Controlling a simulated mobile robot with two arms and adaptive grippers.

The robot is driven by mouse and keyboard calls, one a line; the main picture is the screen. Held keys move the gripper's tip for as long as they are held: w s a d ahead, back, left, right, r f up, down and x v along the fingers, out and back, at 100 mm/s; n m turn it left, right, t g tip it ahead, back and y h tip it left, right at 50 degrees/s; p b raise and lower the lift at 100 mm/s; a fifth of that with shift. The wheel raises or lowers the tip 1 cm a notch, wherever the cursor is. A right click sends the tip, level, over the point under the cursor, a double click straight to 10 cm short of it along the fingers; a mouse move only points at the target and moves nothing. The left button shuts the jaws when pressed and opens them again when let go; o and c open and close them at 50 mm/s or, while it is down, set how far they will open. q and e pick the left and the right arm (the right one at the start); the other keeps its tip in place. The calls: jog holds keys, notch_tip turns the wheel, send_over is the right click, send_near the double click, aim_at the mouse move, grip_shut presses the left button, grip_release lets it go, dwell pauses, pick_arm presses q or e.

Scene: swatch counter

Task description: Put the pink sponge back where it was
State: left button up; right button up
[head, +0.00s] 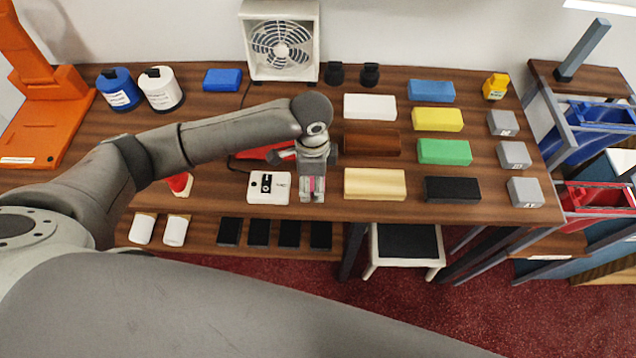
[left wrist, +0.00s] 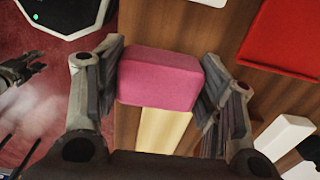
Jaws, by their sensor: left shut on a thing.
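The pink sponge (head: 312,184) is between the fingers of my left gripper (head: 311,189), near the front edge of the wooden table (head: 225,205). In the left wrist view the sponge (left wrist: 160,78) is a pink block gripped on both sides by my left gripper (left wrist: 163,85), which is shut on it. A pale cream block (left wrist: 165,128) shows past the sponge there. Whether the sponge touches the table is hard to tell.
Right of the sponge are cream (head: 375,184), brown (head: 371,143), white (head: 370,107), black (head: 452,190), green (head: 444,152), yellow (head: 437,119) and blue (head: 431,91) blocks. A white box (head: 269,188) stands close left. A fan (head: 281,48) is behind.

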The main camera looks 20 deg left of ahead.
pick_arm(q)
jog(key=shift+w+d+f, duration=0.3)
jog(key=shift+f, duration=0.2)
jog(key=f, duration=0.3)
jog(key=shift+w+d, duration=0.15)
jog(key=shift+d, duration=0.05)
jog(key=shift+f+p, duration=0.25)
jog(key=shift+p, duration=0.05)
jog(key=shift+f, duration=0.15)
pick_arm(e)
jog(key=shift+s+a+r, duration=0.1)
jog(key=shift+a+r, duration=0.15)
jog(key=shift+a, duration=0.4)
pick_arm(q)
jog(key=o, duration=0.9)
pick_arm(e)
jog(key=shift+d, duration=0.3)
jog(key=shift+d, duration=0.1)
